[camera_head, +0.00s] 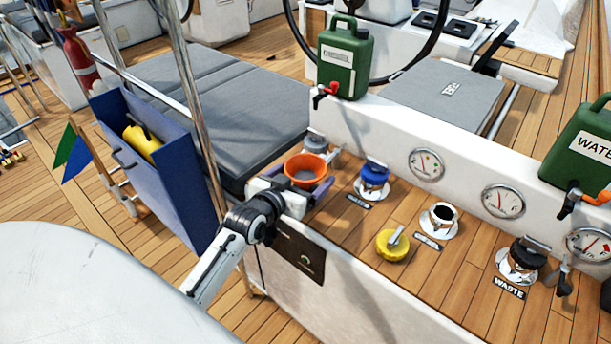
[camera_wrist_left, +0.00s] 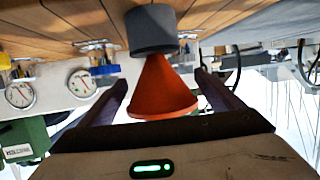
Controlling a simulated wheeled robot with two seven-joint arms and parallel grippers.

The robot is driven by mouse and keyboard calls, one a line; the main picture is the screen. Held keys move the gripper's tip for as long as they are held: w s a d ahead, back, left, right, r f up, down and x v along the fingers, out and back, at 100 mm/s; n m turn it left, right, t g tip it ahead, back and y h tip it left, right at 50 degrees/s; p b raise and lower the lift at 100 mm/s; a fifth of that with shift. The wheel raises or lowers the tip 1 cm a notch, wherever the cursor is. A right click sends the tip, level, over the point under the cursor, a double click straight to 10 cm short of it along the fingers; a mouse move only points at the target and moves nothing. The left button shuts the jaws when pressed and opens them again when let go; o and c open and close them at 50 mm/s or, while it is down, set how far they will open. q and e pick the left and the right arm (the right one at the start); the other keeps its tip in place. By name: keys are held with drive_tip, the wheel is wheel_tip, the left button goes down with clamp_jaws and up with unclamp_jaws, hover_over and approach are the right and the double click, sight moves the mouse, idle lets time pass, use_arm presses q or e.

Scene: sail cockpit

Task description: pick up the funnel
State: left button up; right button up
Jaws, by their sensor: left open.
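The orange funnel (camera_head: 305,168) is at the left end of the wooden counter, wide mouth up in the head view. The left wrist view shows the funnel (camera_wrist_left: 163,92) with its narrow end in a dark grey round holder (camera_wrist_left: 150,30). My left gripper (camera_head: 304,181) is open at the funnel, with purple fingers on both sides of it. In the left wrist view the fingers of my left gripper (camera_wrist_left: 162,80) straddle the cone, with gaps visible on both sides. My right gripper is not in view.
A blue-capped filler (camera_head: 374,177), an open filler (camera_head: 443,215), a loose yellow cap (camera_head: 392,245) and a black waste filler (camera_head: 522,258) are on the counter to the right. A green jerrycan (camera_head: 344,60) stands behind. A steel pole (camera_head: 190,90) and blue locker (camera_head: 165,180) are at left.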

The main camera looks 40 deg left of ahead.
use_arm(q)
drive_tip(key=shift+c, duration=0.5)
drive_tip(key=c, duration=1.6)
wheel_tip(320, 180, up, 11)
drive_tip(key=shift+p, duration=1.05)
drive_tip(key=shift+r+p, duration=0.55)
drive_tip(key=shift+p, duration=0.15)
drive_tip(key=shift+r+b, duration=0.2)
drive_tip(key=shift+b, duration=0.1)
drive_tip(key=shift+r, duration=0.25)
